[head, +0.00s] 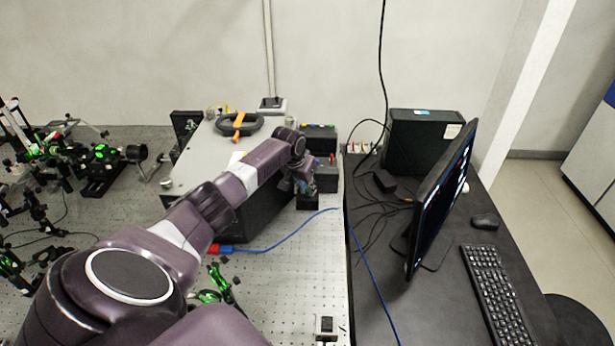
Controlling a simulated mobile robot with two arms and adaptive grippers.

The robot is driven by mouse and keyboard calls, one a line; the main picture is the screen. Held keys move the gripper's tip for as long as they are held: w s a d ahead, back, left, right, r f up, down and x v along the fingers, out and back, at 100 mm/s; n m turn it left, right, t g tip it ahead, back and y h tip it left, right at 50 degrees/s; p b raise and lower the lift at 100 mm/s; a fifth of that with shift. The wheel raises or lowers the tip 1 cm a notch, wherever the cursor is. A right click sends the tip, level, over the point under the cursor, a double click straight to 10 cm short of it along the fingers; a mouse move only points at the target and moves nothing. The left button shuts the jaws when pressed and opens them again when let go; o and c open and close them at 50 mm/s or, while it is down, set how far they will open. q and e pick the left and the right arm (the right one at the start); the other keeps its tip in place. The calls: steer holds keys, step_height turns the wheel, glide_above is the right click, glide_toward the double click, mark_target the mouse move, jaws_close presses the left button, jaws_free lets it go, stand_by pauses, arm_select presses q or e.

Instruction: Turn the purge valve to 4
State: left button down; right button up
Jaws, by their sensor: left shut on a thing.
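My left arm reaches across the bench from the lower left. Its gripper (303,184) is at the right end of the large grey-topped instrument box (183,168), beside small dark blocks. The gripper is small in the picture and points down and away, shut on the purge valve. The valve is mostly hidden by the gripper, and its numbers and pointer cannot be read. My right gripper is not in view.
A black coiled cable with an orange strap (238,124) lies on the box. A blue cable (275,244) crosses the perforated bench. Optics mounts crowd the left. On the right, a dark desk holds a monitor (441,200), keyboard (497,292) and computer case (415,143).

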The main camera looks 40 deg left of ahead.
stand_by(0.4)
arm_select(q)
steer(key=c, duration=1.9)
jaws_free()
steer(key=v, duration=1.2)
steer(key=shift+a, duration=0.1)
